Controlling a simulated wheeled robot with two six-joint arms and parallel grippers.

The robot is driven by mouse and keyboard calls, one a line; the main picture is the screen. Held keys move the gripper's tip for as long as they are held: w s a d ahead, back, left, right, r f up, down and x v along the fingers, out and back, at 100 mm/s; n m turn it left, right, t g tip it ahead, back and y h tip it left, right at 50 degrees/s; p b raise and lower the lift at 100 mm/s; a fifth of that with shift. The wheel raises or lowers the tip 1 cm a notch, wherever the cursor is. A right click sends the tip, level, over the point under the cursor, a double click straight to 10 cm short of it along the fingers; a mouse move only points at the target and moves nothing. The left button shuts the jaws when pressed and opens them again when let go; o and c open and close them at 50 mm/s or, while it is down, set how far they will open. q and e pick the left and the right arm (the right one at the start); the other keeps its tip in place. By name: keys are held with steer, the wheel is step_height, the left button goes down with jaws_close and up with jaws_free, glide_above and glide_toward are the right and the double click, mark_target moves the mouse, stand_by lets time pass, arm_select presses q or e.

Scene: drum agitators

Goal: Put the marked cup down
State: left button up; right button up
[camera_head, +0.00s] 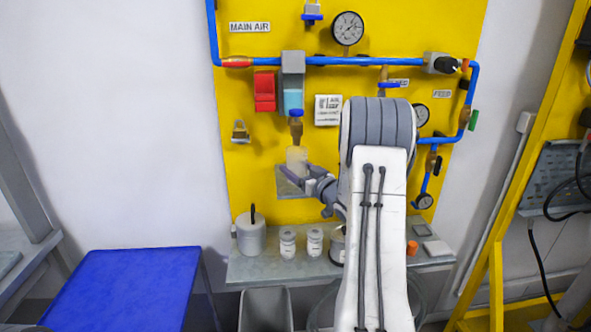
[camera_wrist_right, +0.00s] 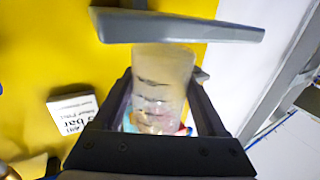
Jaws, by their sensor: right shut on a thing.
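The marked cup (camera_head: 297,156) is pale and translucent, and stands in front of the yellow panel just below a brass drain fitting (camera_head: 296,128). In the right wrist view the cup (camera_wrist_right: 162,85) shows dark marks on its side and sits between my fingers. My right gripper (camera_head: 296,172) is shut on it. A small grey shelf (camera_head: 287,187) is right below the cup; its slab (camera_wrist_right: 180,27) shows at the cup's end in the wrist view. I cannot tell whether cup and shelf touch. My left gripper is out of view.
Below is a grey bench (camera_head: 245,268) with a lidded pot (camera_head: 250,236) and two white jars (camera_head: 288,243). A blue table (camera_head: 130,285) stands at the left. A white sign (camera_head: 328,110) is on the panel right of the cup. My right arm hides part of the panel and bench.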

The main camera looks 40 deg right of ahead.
steer(key=shift+w+f, duration=0.25)
steer(key=shift+f, duration=0.5)
steer(key=shift+f, duration=0.1)
steer(key=o, duration=1.4)
